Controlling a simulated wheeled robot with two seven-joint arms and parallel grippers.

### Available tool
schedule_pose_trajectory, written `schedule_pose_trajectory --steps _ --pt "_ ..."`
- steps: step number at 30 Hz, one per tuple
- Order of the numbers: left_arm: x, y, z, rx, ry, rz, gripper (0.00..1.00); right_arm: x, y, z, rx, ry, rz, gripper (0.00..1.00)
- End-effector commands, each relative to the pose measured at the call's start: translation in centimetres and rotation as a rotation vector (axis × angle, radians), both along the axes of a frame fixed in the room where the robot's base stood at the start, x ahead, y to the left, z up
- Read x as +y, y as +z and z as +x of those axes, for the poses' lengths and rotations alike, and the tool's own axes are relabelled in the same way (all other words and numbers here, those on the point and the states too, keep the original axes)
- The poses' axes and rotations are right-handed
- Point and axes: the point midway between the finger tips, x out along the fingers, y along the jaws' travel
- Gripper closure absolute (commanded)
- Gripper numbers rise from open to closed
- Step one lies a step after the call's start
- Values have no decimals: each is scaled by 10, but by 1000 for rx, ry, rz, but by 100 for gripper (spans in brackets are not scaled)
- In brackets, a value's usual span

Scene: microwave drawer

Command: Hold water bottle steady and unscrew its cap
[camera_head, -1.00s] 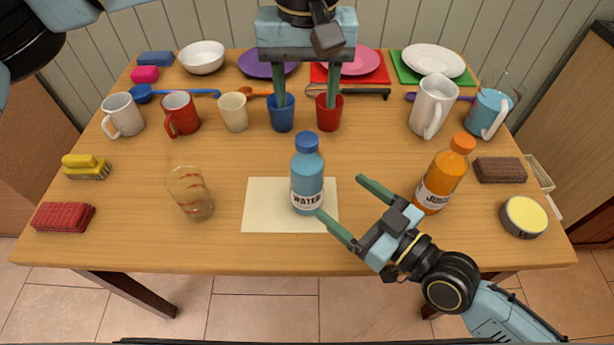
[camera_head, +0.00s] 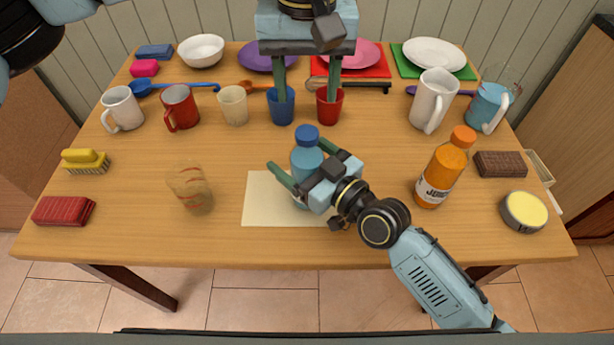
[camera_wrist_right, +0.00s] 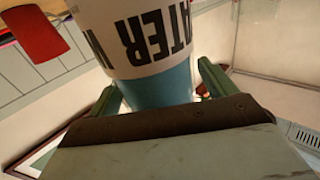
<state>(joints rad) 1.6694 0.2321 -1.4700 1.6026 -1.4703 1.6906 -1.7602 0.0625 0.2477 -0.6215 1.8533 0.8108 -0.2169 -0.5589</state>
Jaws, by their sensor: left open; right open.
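The water bottle (camera_head: 307,157) stands upright on the cream mat (camera_head: 262,206), with its blue cap (camera_head: 307,135) on top. My right gripper (camera_head: 299,157) is open around the bottle's body, one finger on each side, and hides its lower part. In the right wrist view the bottle's label (camera_wrist_right: 150,40) appears upside down between the two fingers (camera_wrist_right: 158,85). I cannot tell whether either finger touches it. My left gripper (camera_head: 307,105) is open and empty, pointing down above the bottle, its fingers well apart over the blue and red cups.
An orange juice bottle (camera_head: 444,168) stands right of the mat and a glass (camera_head: 190,190) stands left. A blue cup (camera_head: 281,106) and a red cup (camera_head: 329,106) are behind the bottle. Mugs and plates fill the back.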

Motion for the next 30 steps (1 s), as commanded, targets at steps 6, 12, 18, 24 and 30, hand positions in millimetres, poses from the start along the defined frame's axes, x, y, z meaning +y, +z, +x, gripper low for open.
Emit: schedule_pose_trajectory --steps 6,12,18,24,30 --pt "0 0 0 0 0 0 49 0 0 0 0 0 0 32" --pt "0 0 0 0 0 0 49 0 0 0 0 0 0 58" --pt "0 0 0 0 0 0 49 0 0 0 0 -1 0 85" --pt "0 0 0 1 -77 0 49 -1 0 0 0 -1 0 100" --pt "-1 0 0 1 -359 -1 49 -1 0 0 0 -1 0 100"
